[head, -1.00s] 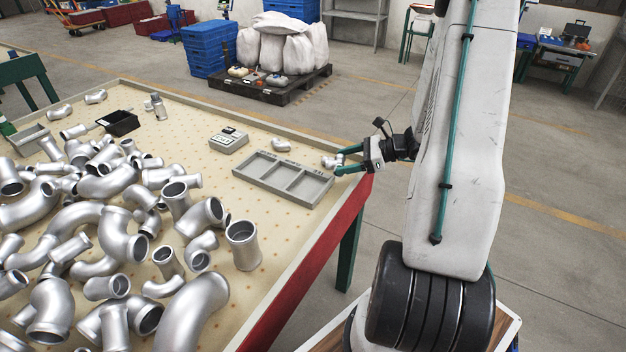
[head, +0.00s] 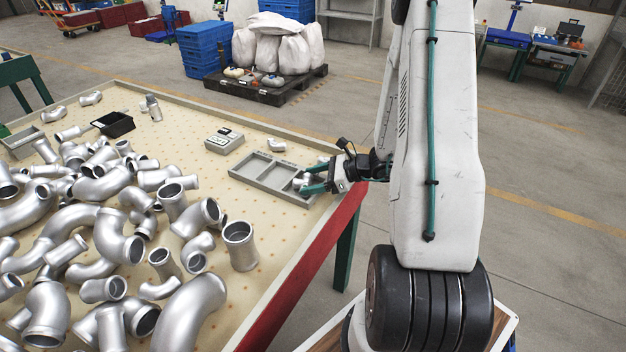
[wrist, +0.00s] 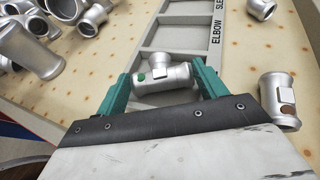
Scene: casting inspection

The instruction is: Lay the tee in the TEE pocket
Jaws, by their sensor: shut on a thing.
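The tee (wrist: 165,78) is a silvery pipe fitting with a green dot and a pale square patch on its body. My gripper (wrist: 163,80) is shut on it, one teal finger at each end. In the head view my gripper (head: 312,178) and the tee (head: 300,182) are at the right end of the grey pocket tray (head: 250,184). The tee shows over or in that end pocket; I cannot tell whether it touches the floor. In the wrist view the tray (wrist: 215,20) shows ELBOW and a cut-off SLE label; no TEE label is visible.
A similar fitting with an orange-brown dot (wrist: 280,100) lies beside the tray, right of my gripper. A small fitting (head: 276,145) lies behind the tray. A grey scale-like device (head: 225,141) stands beyond it. Many loose pipe fittings crowd the table's left side.

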